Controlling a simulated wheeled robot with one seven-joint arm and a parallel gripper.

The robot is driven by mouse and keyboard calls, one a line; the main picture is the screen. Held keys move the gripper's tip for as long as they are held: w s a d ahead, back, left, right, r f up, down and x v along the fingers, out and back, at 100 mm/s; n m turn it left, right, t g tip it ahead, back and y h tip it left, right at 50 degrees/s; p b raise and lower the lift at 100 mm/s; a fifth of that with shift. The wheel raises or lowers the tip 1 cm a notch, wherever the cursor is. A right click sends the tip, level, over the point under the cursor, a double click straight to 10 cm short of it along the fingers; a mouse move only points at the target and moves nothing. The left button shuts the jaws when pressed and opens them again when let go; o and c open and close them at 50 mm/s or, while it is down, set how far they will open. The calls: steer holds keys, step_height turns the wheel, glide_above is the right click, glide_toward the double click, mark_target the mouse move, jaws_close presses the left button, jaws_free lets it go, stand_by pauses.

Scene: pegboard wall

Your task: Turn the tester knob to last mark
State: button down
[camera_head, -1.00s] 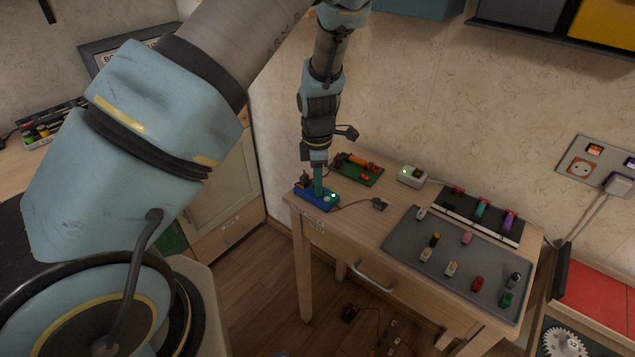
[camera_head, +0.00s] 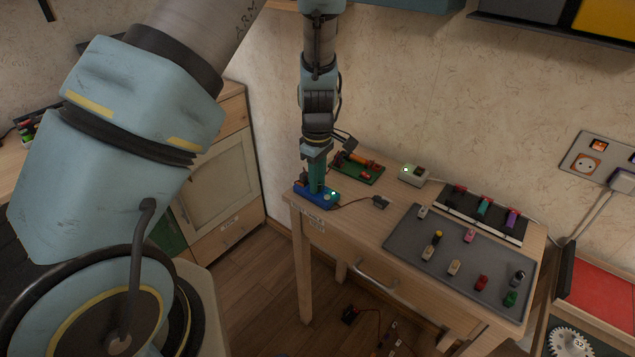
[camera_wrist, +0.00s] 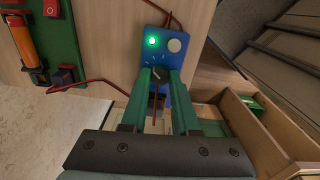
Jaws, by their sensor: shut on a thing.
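The blue tester (camera_head: 324,202) lies at the left corner of the wooden table, with a lit green lamp. In the wrist view the tester (camera_wrist: 182,98) shows the green lamp and a round grey disc above my fingertips. My gripper (camera_head: 316,190) points down onto the tester from above. In the wrist view, the green fingers of my gripper (camera_wrist: 161,76) are shut on the tester knob, one on each side. The knob is mostly hidden between them. A few pale marks show by the fingertips, but I cannot read which one the knob points to.
A green board (camera_head: 360,174) with an orange part lies just behind the tester. A cable runs from the tester to a small black block (camera_head: 380,202). A grey mat (camera_head: 405,244) with several small coloured pieces covers the table's right. A white box (camera_head: 413,174) stands at the back.

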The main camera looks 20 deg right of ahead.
steer(key=m+b, duration=0.1)
steer(key=m, duration=0.3)
steer(key=shift+m, duration=0.3)
steer(key=shift+m+b, duration=0.8)
steer(key=shift+m, duration=1.5)
steer(key=c, duration=0.7)
jaws_free()
steer(key=shift+o, duration=0.2)
step_height(320, 180, up, 11)
steer(key=b, duration=0.2)
